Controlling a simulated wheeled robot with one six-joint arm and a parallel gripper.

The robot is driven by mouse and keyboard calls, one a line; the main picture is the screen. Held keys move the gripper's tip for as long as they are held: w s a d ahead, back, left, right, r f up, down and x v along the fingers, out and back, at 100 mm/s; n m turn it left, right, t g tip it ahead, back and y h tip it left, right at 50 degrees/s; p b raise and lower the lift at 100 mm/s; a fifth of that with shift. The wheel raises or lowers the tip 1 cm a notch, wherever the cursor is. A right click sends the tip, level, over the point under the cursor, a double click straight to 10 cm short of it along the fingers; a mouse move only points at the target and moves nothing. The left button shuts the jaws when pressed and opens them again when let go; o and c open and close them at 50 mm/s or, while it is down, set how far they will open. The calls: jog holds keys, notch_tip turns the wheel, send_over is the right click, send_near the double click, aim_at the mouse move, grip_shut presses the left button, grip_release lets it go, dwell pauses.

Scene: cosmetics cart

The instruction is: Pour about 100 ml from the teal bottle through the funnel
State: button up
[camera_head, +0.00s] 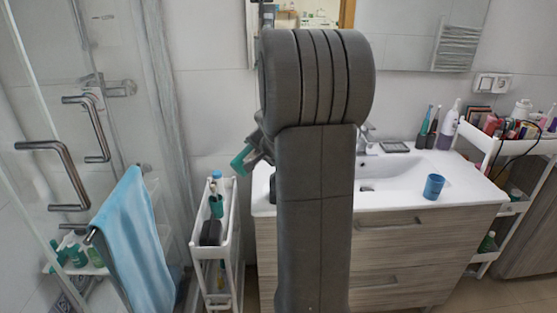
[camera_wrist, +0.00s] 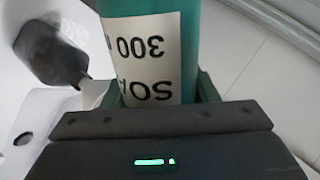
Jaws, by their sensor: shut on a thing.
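My gripper (camera_head: 258,150) is shut on the teal bottle (camera_head: 241,161), beside my arm and above the right side of the narrow white cart. The bottle looks tilted, its visible end pointing down and left. In the wrist view my gripper (camera_wrist: 158,92) has a finger on each side of the teal bottle (camera_wrist: 192,45). The bottle's white label (camera_wrist: 147,60) reads "SOA" and "300", upside down in this view. The bottle's mouth and any flow are hidden. I cannot make out the funnel for certain in either view.
The narrow white cart (camera_head: 235,240) holds a teal container (camera_head: 216,206) and a dark object (camera_head: 211,232). A blue towel (camera_head: 135,235) hangs at left. The sink counter (camera_head: 460,185) carries a blue cup (camera_head: 433,187). A dark object (camera_wrist: 45,52) shows in the wrist view.

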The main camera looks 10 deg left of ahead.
jog(key=shift+w+r+n+t+b, duration=0.2)
jog(key=shift+r+n+t+b, duration=0.45)
jog(key=shift+b, duration=0.4)
jog(key=b, duration=0.2)
jog(key=shift+w+d+f+n+t+h+b, duration=0.2)
jog(key=shift+f+n+t+h+b, duration=0.1)
jog(key=shift+f+n+t, duration=0.1)
jog(key=shift+w+r+n+t+b, duration=0.1)
jog(key=shift+r+n+t+b, duration=0.25)
jog(key=shift+n+t+b, duration=0.4)
jog(key=f+n+t+b, duration=0.1)
jog(key=b, duration=0.1)
jog(key=s+f+n+b, duration=0.1)
jog(key=b, duration=0.1)
jog(key=shift+s+a+f+t+h, duration=0.1)
jog(key=shift+a+f+t+h, duration=0.05)
jog(key=shift+a+t+h, duration=0.2)
jog(key=shift+s+a+n+t+b, duration=0.25)
jog(key=shift+n+t+b, duration=0.35)
jog(key=shift+b, duration=0.3)
jog(key=b, duration=0.1)
jog(key=f+n+t+y+b, duration=0.1)
jog(key=b, duration=0.1)
jog(key=shift+s+a+n, duration=0.1)
jog(key=shift+s+n, duration=0.15)
jog(key=shift+n, duration=0.05)
